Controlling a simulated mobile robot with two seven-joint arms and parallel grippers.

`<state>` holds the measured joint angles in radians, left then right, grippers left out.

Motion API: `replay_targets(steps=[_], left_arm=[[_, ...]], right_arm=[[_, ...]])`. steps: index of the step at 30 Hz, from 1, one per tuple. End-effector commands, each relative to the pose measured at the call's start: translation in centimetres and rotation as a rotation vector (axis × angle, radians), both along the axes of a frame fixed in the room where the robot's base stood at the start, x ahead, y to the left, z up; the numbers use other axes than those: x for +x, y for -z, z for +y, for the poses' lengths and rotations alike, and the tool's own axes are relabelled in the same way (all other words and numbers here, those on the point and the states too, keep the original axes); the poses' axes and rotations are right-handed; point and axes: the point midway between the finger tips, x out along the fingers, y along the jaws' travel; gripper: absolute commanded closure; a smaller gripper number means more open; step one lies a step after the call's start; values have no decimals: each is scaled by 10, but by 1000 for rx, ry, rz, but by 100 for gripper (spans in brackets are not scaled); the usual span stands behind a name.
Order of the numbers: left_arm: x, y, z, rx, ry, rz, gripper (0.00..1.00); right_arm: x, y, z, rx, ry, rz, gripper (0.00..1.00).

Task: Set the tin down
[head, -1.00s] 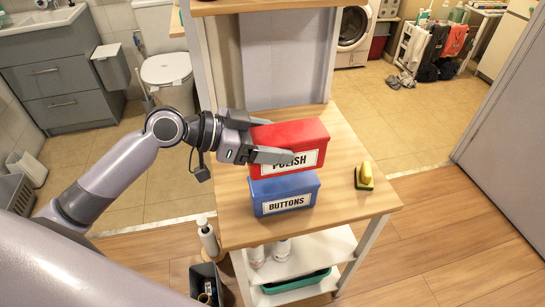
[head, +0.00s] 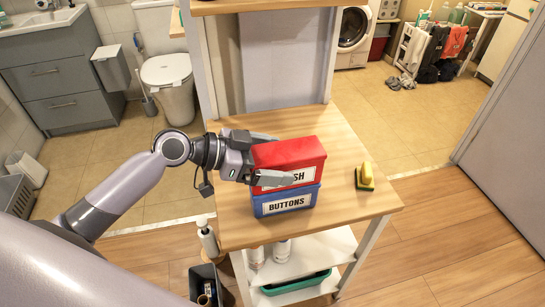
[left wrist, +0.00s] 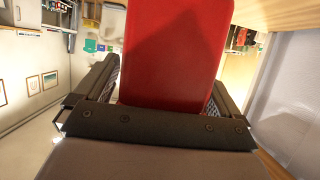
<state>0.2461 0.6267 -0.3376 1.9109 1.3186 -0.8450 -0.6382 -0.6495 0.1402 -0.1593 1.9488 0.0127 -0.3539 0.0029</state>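The red tin (head: 290,153), labelled as polish with its first letters covered, sits level on top of the blue tin (head: 287,202) marked BUTTONS. I see no clear gap between the two. My left gripper (head: 285,158) reaches in from the left with one finger across the red tin's front and the other behind it. In the left wrist view the red tin (left wrist: 170,55) lies between both fingers, close against them, and the gripper looks shut on it. The blue tin does not show in that view. My right gripper is out of view.
The tins stand on a wooden table top (head: 340,215). A yellow and dark sponge (head: 364,177) lies to their right. An upright panel (head: 285,60) rises behind, with a shelf (head: 260,5) above. The table's front right is clear.

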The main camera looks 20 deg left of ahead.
Motion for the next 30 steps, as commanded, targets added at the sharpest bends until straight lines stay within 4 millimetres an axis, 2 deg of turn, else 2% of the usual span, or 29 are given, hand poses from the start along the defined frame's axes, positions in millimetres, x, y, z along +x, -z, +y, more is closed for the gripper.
replay_targets(steps=[8,21,30], left_arm=[[-1,-4,2,1,-1,0,3],[-43,-31,64,4,-2,3,3],[-59,-46,88,0,0,1,3]], right_arm=[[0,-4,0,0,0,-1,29],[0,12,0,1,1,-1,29],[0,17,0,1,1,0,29]])
